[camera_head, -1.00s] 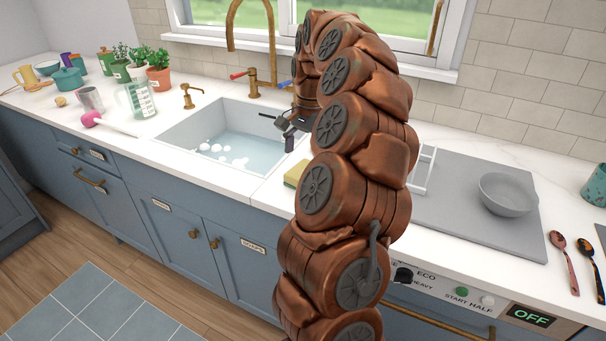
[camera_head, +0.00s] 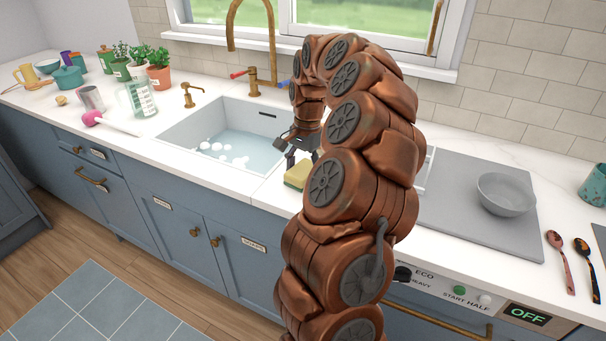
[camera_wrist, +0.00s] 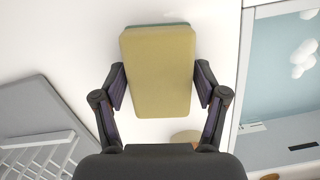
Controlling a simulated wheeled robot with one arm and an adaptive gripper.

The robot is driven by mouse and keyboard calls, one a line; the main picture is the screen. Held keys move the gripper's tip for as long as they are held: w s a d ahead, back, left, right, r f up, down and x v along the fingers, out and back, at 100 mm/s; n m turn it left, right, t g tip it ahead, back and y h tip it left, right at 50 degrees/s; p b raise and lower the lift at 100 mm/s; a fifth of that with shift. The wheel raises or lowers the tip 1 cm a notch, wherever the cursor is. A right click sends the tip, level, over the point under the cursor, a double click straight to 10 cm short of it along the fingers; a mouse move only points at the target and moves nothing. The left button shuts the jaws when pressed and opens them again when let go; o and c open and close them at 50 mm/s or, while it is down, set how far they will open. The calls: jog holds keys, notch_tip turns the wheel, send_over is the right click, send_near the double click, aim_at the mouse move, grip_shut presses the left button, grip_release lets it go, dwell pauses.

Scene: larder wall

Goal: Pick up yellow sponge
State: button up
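The yellow sponge (camera_head: 296,176) lies on the white counter just right of the sink, partly hidden by my arm in the head view. In the wrist view the sponge (camera_wrist: 158,75) fills the upper middle, with a thin green layer at its far edge. My gripper (camera_head: 302,158) is just above the sponge, pointing down. In the wrist view the fingers of my gripper (camera_wrist: 160,85) are apart, one on each side of the sponge, with small gaps. I see no firm grip.
The sink (camera_head: 190,140) with water and suds is left of the sponge. A grey mat (camera_head: 480,230) with a bowl (camera_head: 507,194) and a white rack (camera_wrist: 40,155) is on the other side. A brass tap (camera_head: 250,45) rises behind the sink.

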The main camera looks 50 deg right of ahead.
aim_at(302, 170)
jog(key=c, duration=0.5)
jog(key=shift+r, duration=0.1)
jog(key=shift+r+b, duration=0.35)
jog(key=shift+r, duration=0.55)
jog(key=shift+s+r, duration=0.1)
jog(key=shift+r, duration=0.65)
jog(key=s+a+b, duration=0.1)
jog(key=s, duration=0.4)
jog(key=s+a+r+b, duration=0.1)
jog(key=s, duration=0.4)
jog(key=s+a+b, duration=0.1)
jog(key=s+a, duration=0.1)
jog(key=s, duration=0.3)
jog(key=shift+s+r+b, duration=0.2)
jog(key=shift+r+b, duration=0.05)
jog(key=shift+b, duration=0.15)
jog(key=o, duration=0.3)
jog(key=c, duration=0.3)
jog(key=shift+c, duration=0.3)
